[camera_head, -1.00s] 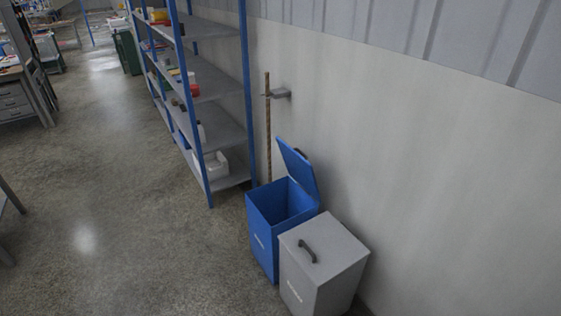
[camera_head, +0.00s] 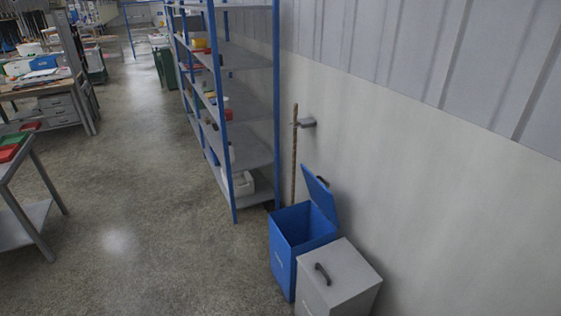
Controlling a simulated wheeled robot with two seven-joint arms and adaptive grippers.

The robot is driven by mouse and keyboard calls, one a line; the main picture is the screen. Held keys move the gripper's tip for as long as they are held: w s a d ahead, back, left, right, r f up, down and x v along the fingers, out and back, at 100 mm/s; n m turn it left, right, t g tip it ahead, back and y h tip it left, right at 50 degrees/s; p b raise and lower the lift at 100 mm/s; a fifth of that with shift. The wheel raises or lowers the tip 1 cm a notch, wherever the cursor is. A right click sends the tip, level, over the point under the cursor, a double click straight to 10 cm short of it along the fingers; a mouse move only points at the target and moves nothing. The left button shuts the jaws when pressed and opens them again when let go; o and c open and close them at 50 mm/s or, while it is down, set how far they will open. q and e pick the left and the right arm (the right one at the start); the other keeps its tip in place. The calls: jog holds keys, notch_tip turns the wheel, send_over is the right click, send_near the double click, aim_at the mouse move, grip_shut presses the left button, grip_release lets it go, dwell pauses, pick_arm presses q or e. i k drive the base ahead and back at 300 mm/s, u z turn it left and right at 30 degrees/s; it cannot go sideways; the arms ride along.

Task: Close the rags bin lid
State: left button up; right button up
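A blue bin (camera_head: 284,262) stands on the floor by the wall at the lower right. Its blue lid (camera_head: 321,196) is open and tilted up on the wall side, with a dark handle on its far face. A grey bin (camera_head: 338,281) with a closed lid and a dark handle stands just in front of it. Both bins carry small white labels on their fronts, too small to read, so I cannot tell which is the rags bin. Neither of my grippers is in view.
A blue and grey shelving unit (camera_head: 230,140) stands beyond the bins along the wall. A brown pole (camera_head: 294,155) leans by a wall bracket (camera_head: 308,122). A grey table (camera_head: 28,195) and a workbench (camera_head: 62,108) stand at left. The floor (camera_head: 150,230) between is clear.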

aim_at(321, 196)
jog(key=u, duration=0.7)
jog(key=i, duration=0.9)
jog(key=u, duration=0.5)
jog(key=i, duration=0.65)
jog(key=z, duration=0.3)
